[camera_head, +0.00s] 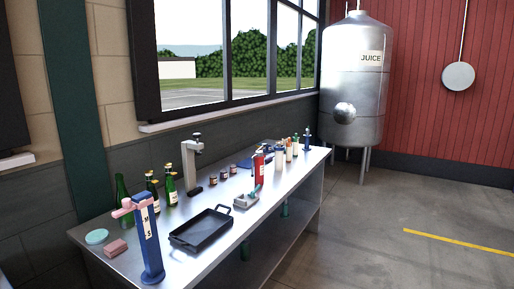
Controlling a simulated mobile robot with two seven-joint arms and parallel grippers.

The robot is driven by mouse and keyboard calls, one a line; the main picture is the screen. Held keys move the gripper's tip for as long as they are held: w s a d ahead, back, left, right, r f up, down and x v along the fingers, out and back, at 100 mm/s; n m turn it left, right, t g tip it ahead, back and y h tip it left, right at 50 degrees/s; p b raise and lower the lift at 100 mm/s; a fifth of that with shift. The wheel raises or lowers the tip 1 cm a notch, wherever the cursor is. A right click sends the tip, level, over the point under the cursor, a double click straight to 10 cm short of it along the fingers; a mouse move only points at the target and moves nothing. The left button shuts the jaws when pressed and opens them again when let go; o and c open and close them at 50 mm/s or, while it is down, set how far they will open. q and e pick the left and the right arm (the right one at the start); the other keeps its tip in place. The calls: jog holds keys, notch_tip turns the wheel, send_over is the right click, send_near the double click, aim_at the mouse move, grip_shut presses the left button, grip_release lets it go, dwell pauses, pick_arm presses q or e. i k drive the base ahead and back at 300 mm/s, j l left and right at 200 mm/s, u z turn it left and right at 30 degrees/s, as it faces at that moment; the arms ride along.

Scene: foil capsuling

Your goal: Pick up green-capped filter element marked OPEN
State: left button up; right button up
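Several small upright cylinders stand near the far end of the metal bench (225,251). One pale cylinder (295,147) there seems to have a green top. It is small in the head view, and I cannot read any OPEN mark on it, so I cannot be sure it is the filter element. Paler cylinders with other tops (280,154) stand close to its left. Neither of my grippers shows in this view.
A blue stand with a pink handle (150,243), a black tray (190,240), green bottles (171,190), a grey press (188,165) and a red canister (259,170) stand on the bench. A steel JUICE tank (352,85) stands beyond it. The floor (400,225) at right is clear.

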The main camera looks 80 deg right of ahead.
aim_at(296, 140)
jog(key=z, duration=2.9)
jog(key=i+l+z, duration=0.25)
jog(key=i, duration=0.2)
jog(key=i+z, duration=0.2)
jog(key=i, duration=0.2)
jog(key=i+l+z, duration=0.1)
jog(key=i+z, duration=0.2)
jog(key=i, duration=1.1)
jog(key=i+l+u, duration=0.1)
jog(key=i+u, duration=0.25)
jog(key=i, duration=0.2)
jog(key=i+l+u, duration=0.3)
jog(key=i, duration=0.25)
jog(key=i+l+u, duration=0.15)
jog(key=i+u, duration=0.15)
jog(key=u, duration=0.2)
jog(key=i+l+u, duration=0.2)
jog(key=u, duration=0.25)
jog(key=i+l+u, duration=0.2)
jog(key=l+u, duration=0.3)
jog(key=i+l+u, duration=0.15)
jog(key=l+u, duration=0.2)
jog(key=u, duration=0.15)
